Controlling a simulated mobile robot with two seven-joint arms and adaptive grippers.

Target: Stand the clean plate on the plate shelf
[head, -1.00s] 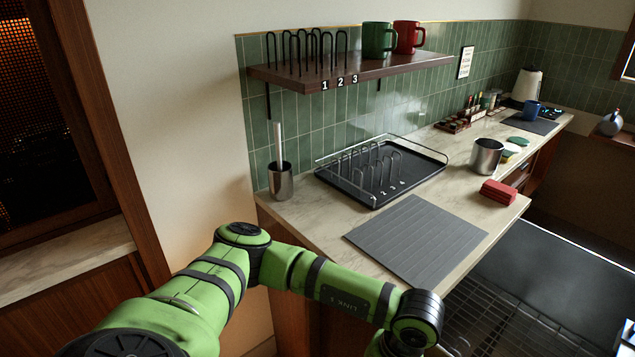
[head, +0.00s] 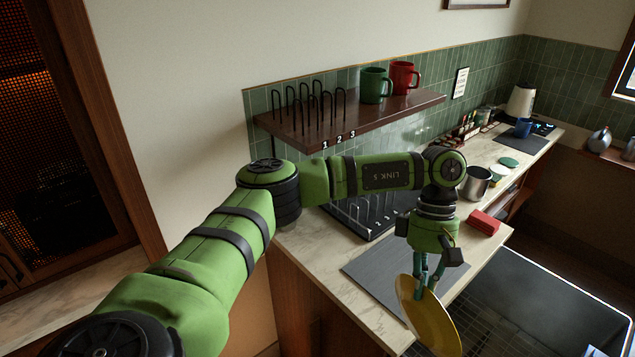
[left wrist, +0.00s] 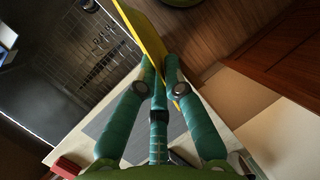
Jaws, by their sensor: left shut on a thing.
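My left gripper (head: 421,288) points down and is shut on the rim of a yellow plate (head: 436,325). The plate hangs tilted, nearly on edge, in front of the counter and low in the head view. In the left wrist view the fingers (left wrist: 160,72) pinch the plate (left wrist: 145,28). The dark wood plate shelf (head: 385,116) is on the tiled wall, behind and above the gripper. Black wire dividers (head: 310,100) stand on its left part, with labels 1, 2, 3 on the front edge. The space between them looks empty. My right gripper is not in view.
A green mug (head: 375,85) and a red mug (head: 403,77) stand on the shelf's right part. Below, my arm partly hides the drying rack (head: 352,222). A grey mat (head: 365,275), steel pot (head: 477,181) and red cloth (head: 483,222) lie along the counter.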

